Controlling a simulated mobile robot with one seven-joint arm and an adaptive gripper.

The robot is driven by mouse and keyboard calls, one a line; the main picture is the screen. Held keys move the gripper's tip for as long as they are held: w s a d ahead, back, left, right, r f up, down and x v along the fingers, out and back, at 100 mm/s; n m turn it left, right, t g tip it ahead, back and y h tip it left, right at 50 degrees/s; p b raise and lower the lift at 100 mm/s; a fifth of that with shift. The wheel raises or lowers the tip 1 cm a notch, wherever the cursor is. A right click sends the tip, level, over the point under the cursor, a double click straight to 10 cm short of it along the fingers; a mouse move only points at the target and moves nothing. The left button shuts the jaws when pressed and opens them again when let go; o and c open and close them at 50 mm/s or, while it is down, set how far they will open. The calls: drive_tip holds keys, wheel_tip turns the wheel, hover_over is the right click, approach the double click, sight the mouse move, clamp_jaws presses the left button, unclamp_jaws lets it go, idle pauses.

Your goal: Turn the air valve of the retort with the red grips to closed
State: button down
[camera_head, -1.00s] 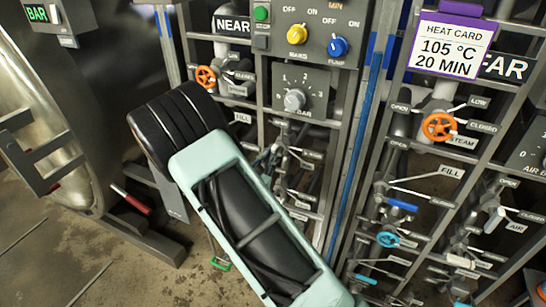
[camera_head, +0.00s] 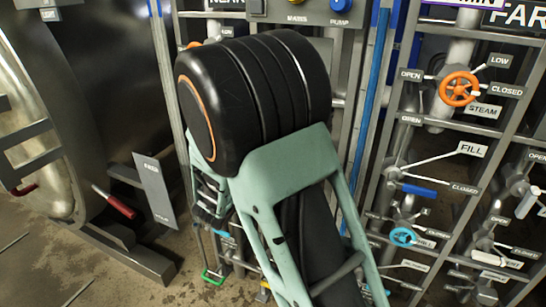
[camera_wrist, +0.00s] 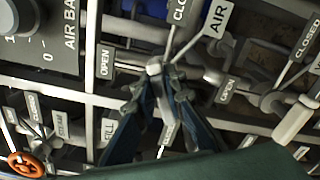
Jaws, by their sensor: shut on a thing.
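The air valve shows in the wrist view, with a pale handle end (camera_wrist: 154,69) between my fingertips. My gripper (camera_wrist: 160,82) has dark blue fingers closed on this handle. An AIR label (camera_wrist: 217,18) and a partly cut CLOSED label (camera_wrist: 180,8) are above it, and an OPEN label (camera_wrist: 105,61) is to its left. The fingers hide part of the valve, so its exact angle is unclear. In the head view, a red grip (camera_head: 113,202) shows on the retort (camera_head: 85,110) at the left. My arm covers much of the near panel there.
Another valve with a white handle (camera_wrist: 295,122) is to the right in the wrist view; an orange wheel (camera_wrist: 25,164) is at lower left. The far panel, with its orange steam wheel (camera_head: 459,88) and blue wheel (camera_head: 403,237), stands at right in the head view. Metal rails surround the valves.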

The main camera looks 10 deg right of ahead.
drive_tip(key=m+b, duration=0.2)
drive_tip(key=b, duration=0.2)
drive_tip(key=f+m+b, duration=0.1)
drive_tip(key=m+b, duration=0.1)
drive_tip(key=b, duration=0.2)
drive_tip(key=shift+f, duration=0.1)
drive_tip(key=shift+m+b, duration=0.7)
drive_tip(key=shift+b, duration=0.55)
drive_tip(key=shift+r+m+b, duration=0.25)
drive_tip(key=shift+m+b, duration=0.05)
drive_tip(key=shift+b, duration=0.1)
drive_tip(key=c, duration=2)
unclamp_jaws()
drive_tip(key=shift+o, duration=0.2)
drive_tip(key=shift+s, duration=0.1)
drive_tip(key=v, duration=1.2)
